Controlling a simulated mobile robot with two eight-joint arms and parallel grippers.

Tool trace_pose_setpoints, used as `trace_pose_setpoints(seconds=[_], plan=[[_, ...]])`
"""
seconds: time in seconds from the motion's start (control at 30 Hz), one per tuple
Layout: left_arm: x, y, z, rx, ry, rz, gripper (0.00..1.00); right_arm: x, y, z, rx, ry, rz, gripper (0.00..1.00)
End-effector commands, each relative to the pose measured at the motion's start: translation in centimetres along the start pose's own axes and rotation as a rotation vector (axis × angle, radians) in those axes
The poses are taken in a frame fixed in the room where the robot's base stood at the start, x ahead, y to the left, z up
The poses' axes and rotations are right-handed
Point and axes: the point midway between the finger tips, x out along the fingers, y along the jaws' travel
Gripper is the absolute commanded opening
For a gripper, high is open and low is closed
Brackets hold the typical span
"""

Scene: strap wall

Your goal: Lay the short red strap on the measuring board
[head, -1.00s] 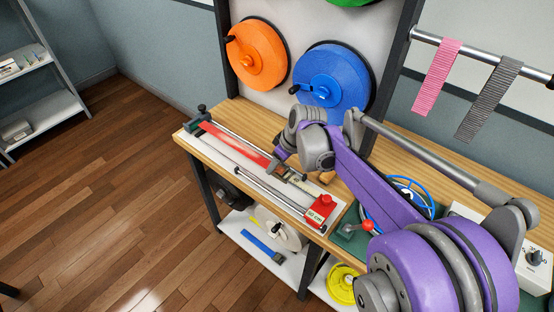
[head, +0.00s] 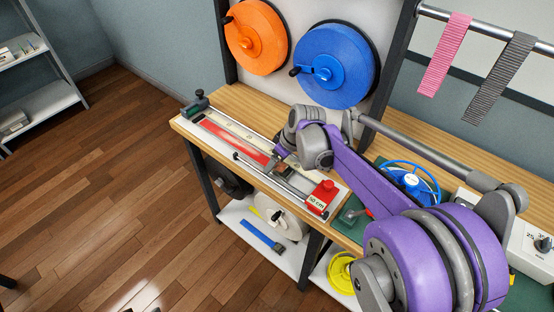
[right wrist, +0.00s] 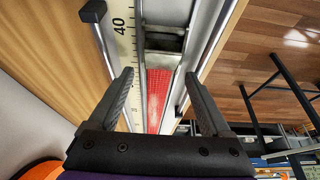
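The short red strap (head: 233,138) lies lengthwise on the measuring board (head: 187,124), inside its long metal rails. In the right wrist view the strap (right wrist: 158,98) shows beyond and between my fingers, beside the cream scale (right wrist: 122,35). My right gripper (right wrist: 160,76) is open, its two fingers apart with nothing gripped between them. My left gripper is not in view.
A red block marked 50 cm (head: 322,196) stands at the board's right end. Orange (head: 256,38) and blue (head: 336,66) reels hang behind the bench. Pink (head: 444,55) and grey (head: 500,77) straps hang on a rail at right. A blue-spoked wheel (head: 412,181) is beside my arm.

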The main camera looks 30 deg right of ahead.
Motion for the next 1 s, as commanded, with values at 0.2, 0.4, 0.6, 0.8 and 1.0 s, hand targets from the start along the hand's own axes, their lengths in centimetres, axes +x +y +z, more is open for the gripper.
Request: trace_pose_setpoints(seconds=[0.2, 0.4, 0.6, 0.8, 1.0], plan=[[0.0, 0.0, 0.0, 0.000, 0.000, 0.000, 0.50, 0.0, 0.0, 0.0, 0.000, 0.000, 0.000, 0.91], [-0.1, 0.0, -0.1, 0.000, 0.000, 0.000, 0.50, -0.6, 0.0, 0.0, 0.001, 0.000, 0.001, 0.91], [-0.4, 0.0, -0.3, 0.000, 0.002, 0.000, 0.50, -4.1, 0.0, 0.0, 0.002, 0.000, 0.002, 0.91], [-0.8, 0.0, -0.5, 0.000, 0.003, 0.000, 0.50, -8.1, 0.0, 0.0, 0.002, 0.000, 0.001, 0.91], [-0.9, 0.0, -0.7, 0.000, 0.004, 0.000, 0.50, -10.4, 0.0, 0.0, 0.001, 0.000, 0.000, 0.91]])
